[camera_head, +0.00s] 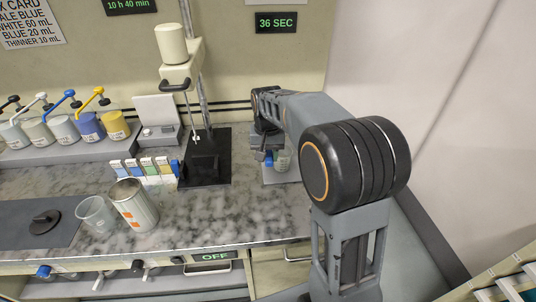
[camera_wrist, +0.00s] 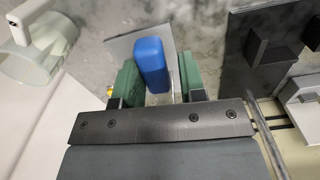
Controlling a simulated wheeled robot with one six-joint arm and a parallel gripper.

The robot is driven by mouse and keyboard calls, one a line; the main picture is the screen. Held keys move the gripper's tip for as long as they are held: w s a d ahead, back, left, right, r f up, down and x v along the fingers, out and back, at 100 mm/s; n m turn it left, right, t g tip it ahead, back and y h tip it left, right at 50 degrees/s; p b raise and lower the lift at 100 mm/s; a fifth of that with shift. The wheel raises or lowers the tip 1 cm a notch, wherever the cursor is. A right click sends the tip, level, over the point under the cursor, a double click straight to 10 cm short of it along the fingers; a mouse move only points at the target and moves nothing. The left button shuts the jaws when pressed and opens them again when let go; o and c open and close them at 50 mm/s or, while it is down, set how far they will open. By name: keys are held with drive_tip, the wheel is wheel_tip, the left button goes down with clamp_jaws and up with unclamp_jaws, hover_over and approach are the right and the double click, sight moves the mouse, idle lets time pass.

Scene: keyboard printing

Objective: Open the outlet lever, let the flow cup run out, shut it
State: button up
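A blue lever (camera_wrist: 151,65) stands between the two green finger pads of my gripper (camera_wrist: 160,85) in the wrist view. A narrow gap shows on its right side; contact on its left is unclear. In the head view my gripper (camera_head: 266,158) points down over the worktop right of the black stand plate, with a bit of blue at its tips. A pale cup (camera_head: 283,160) shows just beside it, partly hidden by my arm. I cannot tell whether this is the flow cup, or whether anything runs from it.
A metal can (camera_head: 134,205) and a clear beaker (camera_head: 95,212) stand at the front left. Colour strips (camera_head: 150,168) stand beside the black plate (camera_head: 207,170). Several lever-topped paint pots (camera_head: 60,128) line the back left.

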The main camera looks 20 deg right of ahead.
drive_tip(key=shift+o, duration=1)
drive_tip(key=shift+r, duration=0.1)
wheel_tip(320, 180, up, 14)
drive_tip(key=shift+f, duration=0.2)
drive_tip(key=shift+n+t, duration=0.5)
drive_tip(key=shift+n, duration=0.3)
drive_tip(key=f, duration=0.3)
drive_tip(key=s+f, duration=0.1)
drive_tip(key=f, duration=0.2)
drive_tip(key=s+f+n+t, duration=0.1)
drive_tip(key=s+f, duration=0.2)
drive_tip(key=s, duration=0.5)
drive_tip(key=s+f+t, duration=0.2)
drive_tip(key=s+f, duration=0.1)
drive_tip(key=s, duration=0.6)
drive_tip(key=shift+s+a+n, duration=0.25)
drive_tip(key=shift+a+n, duration=0.15)
drive_tip(key=shift+a, duration=0.05)
